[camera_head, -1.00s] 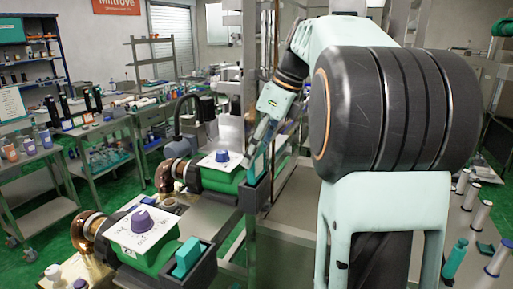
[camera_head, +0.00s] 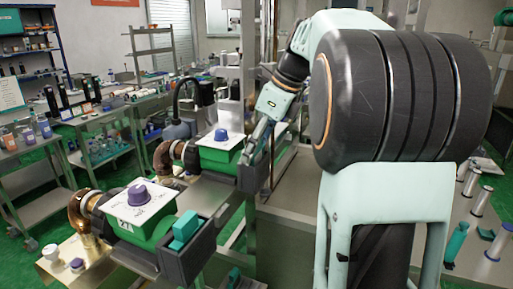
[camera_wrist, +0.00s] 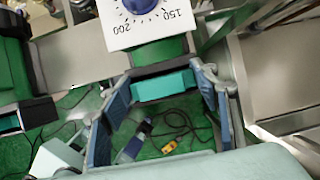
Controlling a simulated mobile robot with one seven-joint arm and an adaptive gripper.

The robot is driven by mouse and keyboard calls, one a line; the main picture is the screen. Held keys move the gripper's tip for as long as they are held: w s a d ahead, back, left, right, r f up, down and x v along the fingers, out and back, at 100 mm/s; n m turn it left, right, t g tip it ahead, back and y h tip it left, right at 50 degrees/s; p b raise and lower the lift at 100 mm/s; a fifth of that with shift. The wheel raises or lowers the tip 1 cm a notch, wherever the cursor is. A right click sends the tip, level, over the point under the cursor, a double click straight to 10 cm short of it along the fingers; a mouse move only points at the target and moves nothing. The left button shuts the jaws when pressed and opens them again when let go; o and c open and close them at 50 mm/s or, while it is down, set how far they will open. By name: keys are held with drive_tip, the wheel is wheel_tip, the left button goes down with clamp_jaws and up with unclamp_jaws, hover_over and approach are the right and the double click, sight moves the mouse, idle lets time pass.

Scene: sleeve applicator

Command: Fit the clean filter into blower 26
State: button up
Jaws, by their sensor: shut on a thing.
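Two green blowers stand on the steel bench, a near one (camera_head: 140,228) with a purple knob and a far one (camera_head: 212,155) with a blue knob. I cannot read which is number 26. The near blower has a teal block (camera_head: 186,228) in its dark end housing. My gripper (camera_head: 249,152) is at the dark end housing of the far blower. In the wrist view its two fingers (camera_wrist: 165,98) stand either side of a teal filter block (camera_wrist: 165,86) and are shut on it. The filter lies against the dark housing edge (camera_wrist: 160,68); how deep it sits is unclear.
A steel cabinet top (camera_head: 300,195) lies right of the far blower. White and purple caps (camera_head: 77,264) stand at the near bench end. Several bottles (camera_head: 477,201) stand on the right bench. Cables and a yellow item (camera_wrist: 169,147) lie on the green floor below my gripper.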

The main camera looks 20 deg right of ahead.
drive_tip(key=shift+s+d+f+g, duration=0.1)
drive_tip(key=shift+s+f+g, duration=0.05)
drive_tip(key=shift+f, duration=0.45)
drive_tip(key=shift+s+f+g, duration=0.15)
drive_tip(key=shift+f, duration=0.4)
drive_tip(key=shift+c, duration=0.7)
drive_tip(key=o, duration=1.8)
drive_tip(key=shift+w+f, duration=0.25)
drive_tip(key=shift+w, duration=0.15)
drive_tip(key=shift+s+d+r, duration=0.1)
drive_tip(key=shift+s+r, duration=0.05)
drive_tip(key=shift+r, duration=0.05)
drive_tip(key=shift+r, duration=0.15)
drive_tip(key=shift+r, duration=0.1)
